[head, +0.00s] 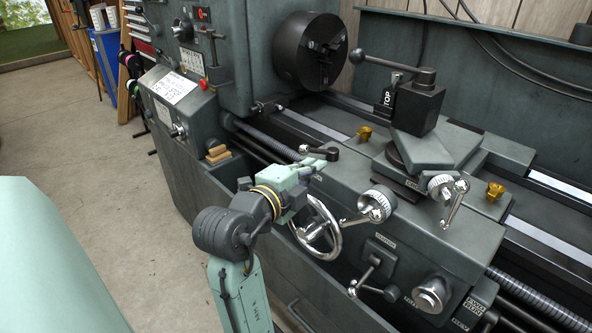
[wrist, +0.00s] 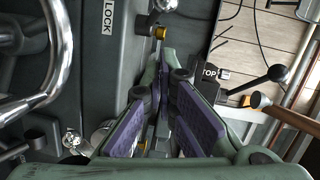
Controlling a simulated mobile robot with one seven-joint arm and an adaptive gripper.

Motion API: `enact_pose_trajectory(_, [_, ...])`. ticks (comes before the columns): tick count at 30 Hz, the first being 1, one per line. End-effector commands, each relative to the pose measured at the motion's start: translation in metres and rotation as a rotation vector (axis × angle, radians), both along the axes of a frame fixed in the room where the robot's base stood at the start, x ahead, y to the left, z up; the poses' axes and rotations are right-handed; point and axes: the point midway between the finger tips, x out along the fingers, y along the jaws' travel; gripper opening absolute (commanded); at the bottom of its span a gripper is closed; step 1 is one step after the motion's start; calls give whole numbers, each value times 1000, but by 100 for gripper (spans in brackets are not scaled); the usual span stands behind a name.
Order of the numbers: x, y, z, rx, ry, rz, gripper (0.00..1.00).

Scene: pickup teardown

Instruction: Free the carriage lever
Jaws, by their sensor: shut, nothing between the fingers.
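A LOCK label (wrist: 108,16) shows on the machine.
A chrome handwheel (head: 318,226) sits just below my gripper. The tool post (head: 412,105) with its long handle stands to the right. A brass screw (head: 364,133) is on the carriage, with the chuck (head: 310,48) behind. Open floor (head: 100,160) lies left.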

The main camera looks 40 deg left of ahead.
Motion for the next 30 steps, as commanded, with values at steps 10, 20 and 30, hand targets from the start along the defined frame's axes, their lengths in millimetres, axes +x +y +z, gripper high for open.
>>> enact_pose_trajectory(10, [22,30,-7,-1,1,0,0])
enact_pose_trajectory(20, [23,32,-8,0,0,0,0])
enact_pose_trajectory(30, [28,41,-9,2,-2,-32,0])
